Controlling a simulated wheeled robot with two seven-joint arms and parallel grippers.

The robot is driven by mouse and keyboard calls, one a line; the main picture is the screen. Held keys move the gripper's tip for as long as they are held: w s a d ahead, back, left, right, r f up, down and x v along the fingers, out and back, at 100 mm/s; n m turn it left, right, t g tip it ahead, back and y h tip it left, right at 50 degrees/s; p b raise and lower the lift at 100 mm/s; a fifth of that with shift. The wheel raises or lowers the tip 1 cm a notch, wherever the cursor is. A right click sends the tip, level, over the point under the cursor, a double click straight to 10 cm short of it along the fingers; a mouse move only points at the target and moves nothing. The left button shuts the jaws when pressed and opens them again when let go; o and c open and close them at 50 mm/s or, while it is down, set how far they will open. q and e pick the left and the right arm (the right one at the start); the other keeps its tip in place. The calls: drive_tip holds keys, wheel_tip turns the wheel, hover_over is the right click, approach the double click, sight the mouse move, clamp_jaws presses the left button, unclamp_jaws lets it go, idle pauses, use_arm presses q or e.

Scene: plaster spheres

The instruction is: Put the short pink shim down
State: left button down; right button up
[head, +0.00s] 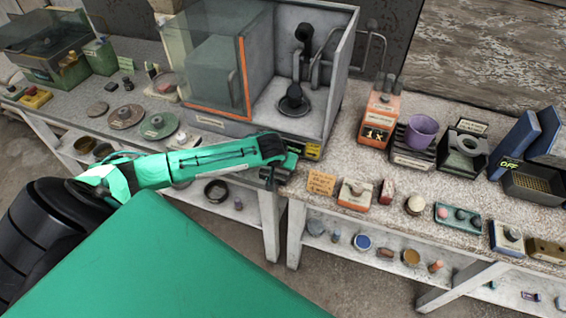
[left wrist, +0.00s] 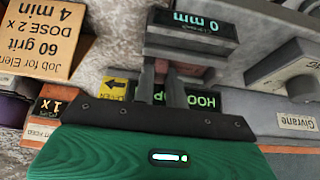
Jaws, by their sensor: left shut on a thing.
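My left gripper (head: 279,172) is at the front edge of the bench, below the right corner of the open-fronted hood (head: 225,128). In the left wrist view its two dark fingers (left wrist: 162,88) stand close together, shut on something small. A dull pinkish piece (left wrist: 190,71) shows at the fingertips, just under a grey block with a green "0 mm" display (left wrist: 197,23). This looks like the short pink shim, but it is mostly hidden by the fingers and in shadow. I cannot tell whether it touches the grey block. My right gripper is in neither view.
A purple cup (head: 421,132) stands behind. A lower shelf (head: 340,247) holds several small items.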

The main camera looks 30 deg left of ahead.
use_arm(q)
drive_tip(key=shift+f, duration=0.15)
drive_tip(key=c, duration=1.4)
unclamp_jaws()
drive_tip(key=shift+c, duration=0.2)
drive_tip(key=shift+s+r, duration=0.15)
drive_tip(key=shift+r, duration=0.35)
drive_tip(key=b+v, duration=0.2)
drive_tip(key=v, duration=0.9)
drive_tip(key=shift+s+d, duration=0.1)
drive_tip(key=shift+d, duration=0.05)
